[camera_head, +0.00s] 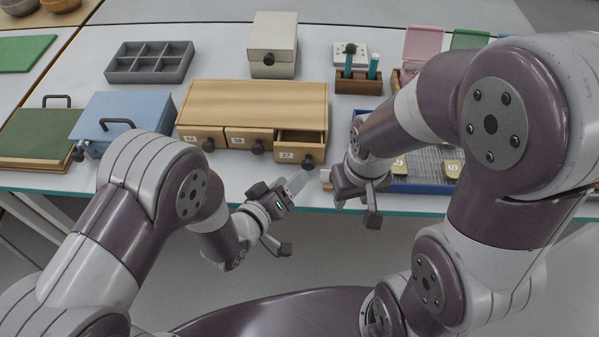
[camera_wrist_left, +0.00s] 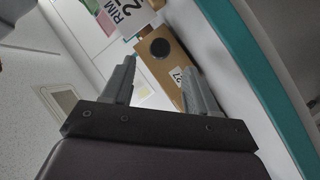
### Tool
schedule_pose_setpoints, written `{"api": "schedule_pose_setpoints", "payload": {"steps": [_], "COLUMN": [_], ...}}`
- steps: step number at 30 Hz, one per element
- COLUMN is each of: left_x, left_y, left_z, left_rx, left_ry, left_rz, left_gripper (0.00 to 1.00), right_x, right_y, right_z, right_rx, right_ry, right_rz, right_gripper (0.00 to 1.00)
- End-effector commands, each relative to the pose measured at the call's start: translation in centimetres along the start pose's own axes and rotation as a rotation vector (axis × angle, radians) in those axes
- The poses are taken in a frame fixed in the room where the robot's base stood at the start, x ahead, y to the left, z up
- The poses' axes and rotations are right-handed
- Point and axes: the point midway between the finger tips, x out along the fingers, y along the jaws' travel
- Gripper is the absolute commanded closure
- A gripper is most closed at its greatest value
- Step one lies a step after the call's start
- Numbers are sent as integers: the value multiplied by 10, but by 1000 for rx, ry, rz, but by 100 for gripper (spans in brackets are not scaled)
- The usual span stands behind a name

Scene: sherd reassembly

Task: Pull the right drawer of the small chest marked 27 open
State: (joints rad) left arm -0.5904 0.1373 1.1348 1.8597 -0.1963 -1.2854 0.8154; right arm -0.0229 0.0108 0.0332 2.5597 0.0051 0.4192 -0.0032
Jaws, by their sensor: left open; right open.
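The small wooden chest (camera_head: 255,103) stands near the table's front edge, with three drawers, each with a label and a dark knob. Its right drawer (camera_head: 287,155), labelled 27, stands partly out, and its hollow shows from above. The left and middle drawers are shut. My left gripper (camera_head: 296,184) is open just in front of and below the right drawer's knob (camera_head: 308,161). In the left wrist view the knob (camera_wrist_left: 160,47) and the 27 label (camera_wrist_left: 180,76) appear beyond the parted fingers, apart from them. My right gripper (camera_head: 333,189) is open and empty, right of the drawer.
A blue box (camera_head: 125,112) and a green-topped board (camera_head: 38,132) lie left of the chest. A grey compartment tray (camera_head: 149,62) and a pale box (camera_head: 273,45) stand behind. A blue tray (camera_head: 420,188) is at right, partly behind my right arm.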

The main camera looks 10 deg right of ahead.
Motion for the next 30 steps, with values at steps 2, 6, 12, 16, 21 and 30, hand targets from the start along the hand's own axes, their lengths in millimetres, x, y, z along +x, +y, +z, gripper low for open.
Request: {"api": "schedule_pose_setpoints", "payload": {"steps": [2, 6, 12, 16, 21, 30], "left_x": [19, 43, 58, 60, 60, 59], "left_y": [-1, -1, 0, 0, 0, 0], "left_z": [2, 1, 0, 0, 0, 0], "left_rx": [0, 0, 1, 1, 1, 1], "left_ry": [-1, 0, -1, -1, -1, -1], "left_rz": [2, 0, -1, -1, -1, -2], "left_gripper": [42, 42, 42, 42, 45, 100], "right_x": [4, 6, 7, 7, 7, 7], "right_y": [0, 0, 0, 0, 0, 0], "right_z": [0, 1, 1, 1, 1, 1], "right_rx": [0, 0, 0, 0, 0, 0], "right_ry": [0, 0, 0, 0, 0, 0], "right_rz": [0, 0, 0, 0, 0, 0], "right_gripper": [55, 55, 55, 55, 55, 55]}}
